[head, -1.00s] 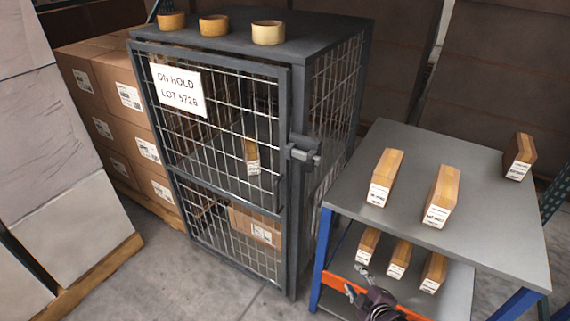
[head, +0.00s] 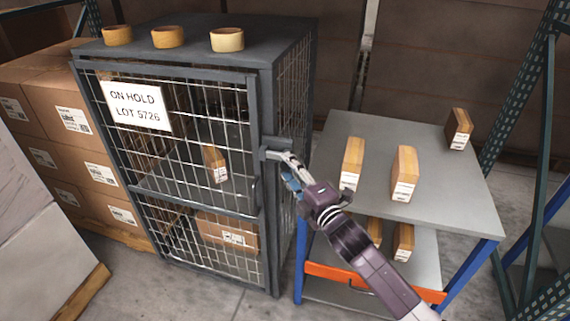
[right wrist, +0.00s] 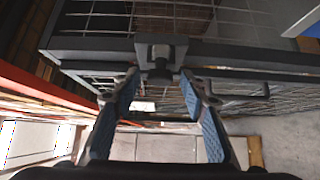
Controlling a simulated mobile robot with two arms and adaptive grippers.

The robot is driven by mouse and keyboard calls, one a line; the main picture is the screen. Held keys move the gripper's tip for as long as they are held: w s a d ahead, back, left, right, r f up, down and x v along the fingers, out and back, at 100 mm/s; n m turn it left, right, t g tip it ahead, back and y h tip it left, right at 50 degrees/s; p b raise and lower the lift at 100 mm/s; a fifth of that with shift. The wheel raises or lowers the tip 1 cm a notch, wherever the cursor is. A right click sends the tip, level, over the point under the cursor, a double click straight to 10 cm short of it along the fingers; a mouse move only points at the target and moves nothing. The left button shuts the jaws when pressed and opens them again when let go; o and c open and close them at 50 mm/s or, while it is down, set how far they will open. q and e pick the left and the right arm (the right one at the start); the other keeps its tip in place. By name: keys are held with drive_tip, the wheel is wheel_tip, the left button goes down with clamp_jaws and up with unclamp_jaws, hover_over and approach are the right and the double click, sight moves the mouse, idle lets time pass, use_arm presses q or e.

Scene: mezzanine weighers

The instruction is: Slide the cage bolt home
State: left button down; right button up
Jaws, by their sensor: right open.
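The wire-mesh cage (head: 268,235) stands left of centre in the head view, its door (head: 190,82) seemingly closed or nearly so. The bolt (head: 272,153) is a dark grey block on the right front edge of the cage, level with the door's middle. It also shows at the top centre of the right wrist view (right wrist: 160,58). My right gripper (head: 289,168) is at the bolt. Its two blue-padded fingers (right wrist: 160,78) are open, with tips either side of the bolt's end. I cannot tell whether they touch it. My left gripper is out of view.
A grey-topped cart (head: 335,137) with small boxes stands close right of the cage, under my right arm. Tape rolls (head: 168,37) sit on the cage top. Stacked cartons (head: 60,150) stand left. Bare floor shows in front.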

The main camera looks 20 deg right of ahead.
sight(276, 159)
drive_tip(key=shift+w+a, duration=0.2)
drive_tip(key=shift+w, duration=0.95)
drive_tip(key=shift+c, duration=0.4)
clamp_jaws()
